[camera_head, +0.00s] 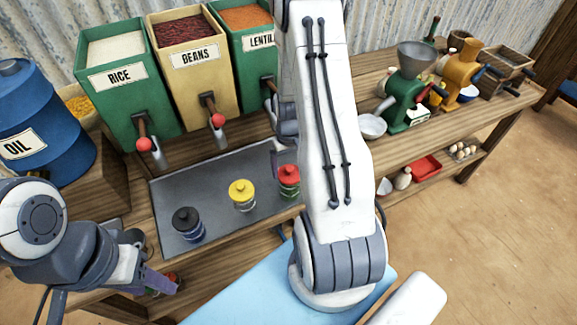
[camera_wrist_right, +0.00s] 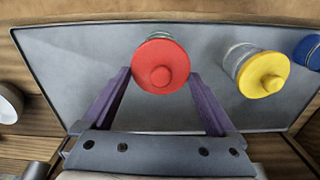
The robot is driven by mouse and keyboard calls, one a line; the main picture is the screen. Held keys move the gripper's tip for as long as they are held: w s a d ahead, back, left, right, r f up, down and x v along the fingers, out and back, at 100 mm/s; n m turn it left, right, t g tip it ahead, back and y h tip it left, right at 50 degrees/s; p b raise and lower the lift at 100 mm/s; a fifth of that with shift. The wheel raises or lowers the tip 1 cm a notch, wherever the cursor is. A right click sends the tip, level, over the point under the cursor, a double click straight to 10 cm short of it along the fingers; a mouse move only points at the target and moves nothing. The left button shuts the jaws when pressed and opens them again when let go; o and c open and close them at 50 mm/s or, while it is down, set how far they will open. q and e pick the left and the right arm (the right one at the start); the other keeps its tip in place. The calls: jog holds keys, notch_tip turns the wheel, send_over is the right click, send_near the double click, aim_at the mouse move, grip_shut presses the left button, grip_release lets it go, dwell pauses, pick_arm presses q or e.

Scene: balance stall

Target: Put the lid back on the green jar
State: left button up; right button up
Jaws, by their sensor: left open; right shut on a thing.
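A jar with green bands (camera_head: 289,191) stands on the grey tray, with a red lid (camera_head: 288,171) at its top. In the right wrist view the red lid (camera_wrist_right: 160,64) sits between the purple fingers of my right gripper (camera_wrist_right: 159,74), which is shut on it. From these views I cannot tell whether the lid is seated on the jar or just above it; my right arm hides part of this area in the head view. My left gripper (camera_head: 118,298) is open and empty at the lower left, away from the jars.
Behind are rice (camera_head: 125,80), beans (camera_head: 192,60) and lentil bins with red-knobbed spouts. A blue oil barrel (camera_head: 45,120) is left; a green grinder (camera_head: 405,95) is right.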

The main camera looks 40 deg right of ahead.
dwell(0.3)
jog(key=o, duration=0.9)
jog(key=shift+o, duration=0.2)
jog(key=shift+r+p, duration=2.95)
jog(key=shift+r, duration=0.6)
grip_shut()
